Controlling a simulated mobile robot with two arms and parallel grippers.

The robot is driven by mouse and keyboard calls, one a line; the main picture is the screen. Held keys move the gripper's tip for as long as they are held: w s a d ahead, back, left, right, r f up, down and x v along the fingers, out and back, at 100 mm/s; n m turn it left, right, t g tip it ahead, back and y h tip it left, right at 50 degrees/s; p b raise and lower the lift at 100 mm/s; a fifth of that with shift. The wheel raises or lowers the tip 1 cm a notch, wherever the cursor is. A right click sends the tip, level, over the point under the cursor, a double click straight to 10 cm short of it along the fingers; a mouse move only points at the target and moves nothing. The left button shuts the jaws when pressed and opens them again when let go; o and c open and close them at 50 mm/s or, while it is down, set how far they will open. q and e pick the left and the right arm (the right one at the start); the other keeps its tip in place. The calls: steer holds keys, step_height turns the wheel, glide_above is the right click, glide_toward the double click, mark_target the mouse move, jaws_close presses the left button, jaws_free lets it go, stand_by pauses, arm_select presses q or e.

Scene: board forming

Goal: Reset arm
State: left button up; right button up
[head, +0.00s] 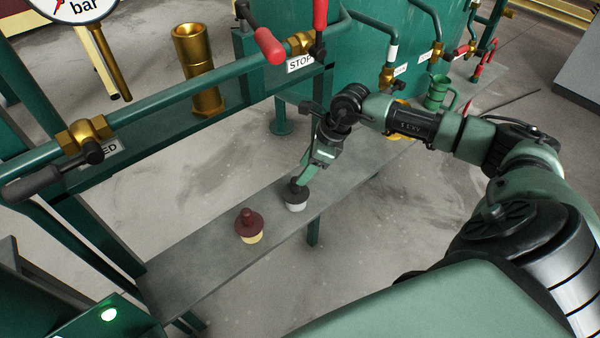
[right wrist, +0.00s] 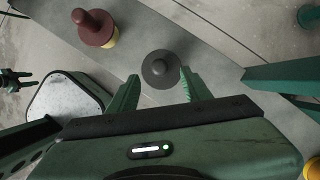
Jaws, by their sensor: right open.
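My right gripper (head: 304,178) is open and points down over the bench shelf, just above a stamp-like piece with a black knob and pale base (head: 295,195). In the right wrist view, the gripper's two green fingers (right wrist: 159,82) are apart, with the black knob (right wrist: 160,69) between and just beyond their tips. I cannot tell whether a finger touches it. The right arm reaches in from the right.
A dark red knobbed piece with a cream base (head: 249,226) stands to the left on the narrow grey shelf (head: 190,278). Green pipes with a red-handled valve (head: 270,46) run behind. A green jug (head: 437,93) stands at the shelf's far end.

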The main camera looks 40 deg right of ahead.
steer(key=shift+s+d+r, duration=0.1)
steer(key=shift+r, duration=0.25)
stand_by(0.3)
